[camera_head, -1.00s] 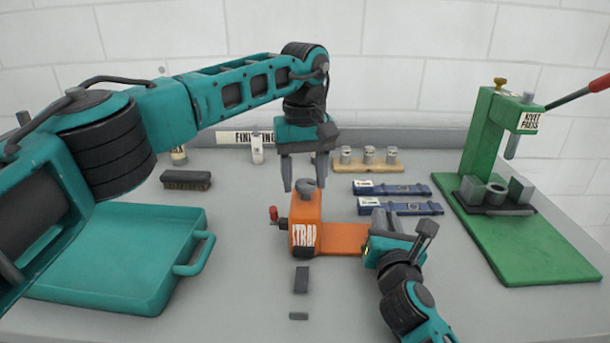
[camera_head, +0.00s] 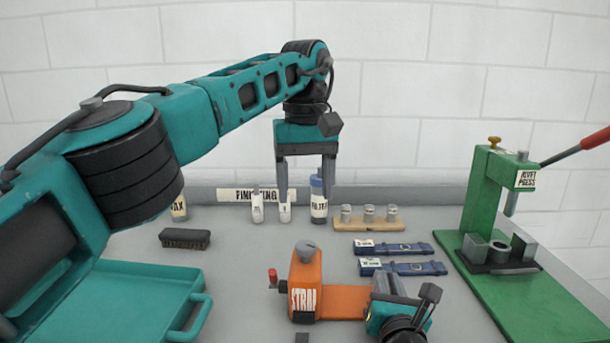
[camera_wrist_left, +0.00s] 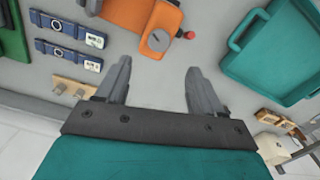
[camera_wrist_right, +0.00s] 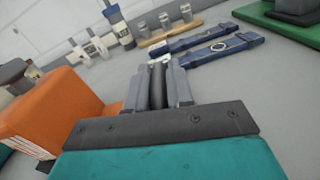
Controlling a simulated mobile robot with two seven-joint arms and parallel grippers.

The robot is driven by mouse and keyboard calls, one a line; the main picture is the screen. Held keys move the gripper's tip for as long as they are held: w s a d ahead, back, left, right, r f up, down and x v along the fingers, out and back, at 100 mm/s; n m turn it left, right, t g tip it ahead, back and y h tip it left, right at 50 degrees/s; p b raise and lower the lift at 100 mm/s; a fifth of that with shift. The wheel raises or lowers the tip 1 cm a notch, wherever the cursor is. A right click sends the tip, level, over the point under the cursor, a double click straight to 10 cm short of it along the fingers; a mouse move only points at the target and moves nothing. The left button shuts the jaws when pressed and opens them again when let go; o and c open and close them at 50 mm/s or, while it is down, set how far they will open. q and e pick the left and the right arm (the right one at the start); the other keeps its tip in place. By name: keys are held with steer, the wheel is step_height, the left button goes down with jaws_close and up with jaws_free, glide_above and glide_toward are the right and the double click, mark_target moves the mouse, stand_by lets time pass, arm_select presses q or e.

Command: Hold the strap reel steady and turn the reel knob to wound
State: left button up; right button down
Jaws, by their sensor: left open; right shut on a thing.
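The orange strap reel (camera_head: 306,275) stands on the bench with a "STRAP" label, only partly readable, on its front. Its grey round knob (camera_head: 305,246) is on top and bears a thin line in the left wrist view (camera_wrist_left: 158,40). A red-tipped crank (camera_head: 273,277) sticks out at its left. My left gripper (camera_head: 306,195) is open and empty, pointing down above the knob and clear of it. My right gripper (camera_wrist_right: 158,85) is shut on a dark grey upright piece at the right end of the reel's orange base; its fingers hide most of that piece.
A teal tray (camera_head: 140,300) lies at the left, with a brush (camera_head: 185,238) behind it. Two blue straps (camera_head: 402,267) lie right of the reel. A wooden holder (camera_head: 368,223) and bottles (camera_head: 318,205) stand behind. A green rivet press (camera_head: 485,205) stands at the right.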

arm_select(q)
steer(key=shift+r, duration=0.85)
arm_select(e)
steer(key=c, duration=0.9)
jaws_free()
steer(key=shift+s, duration=0.1)
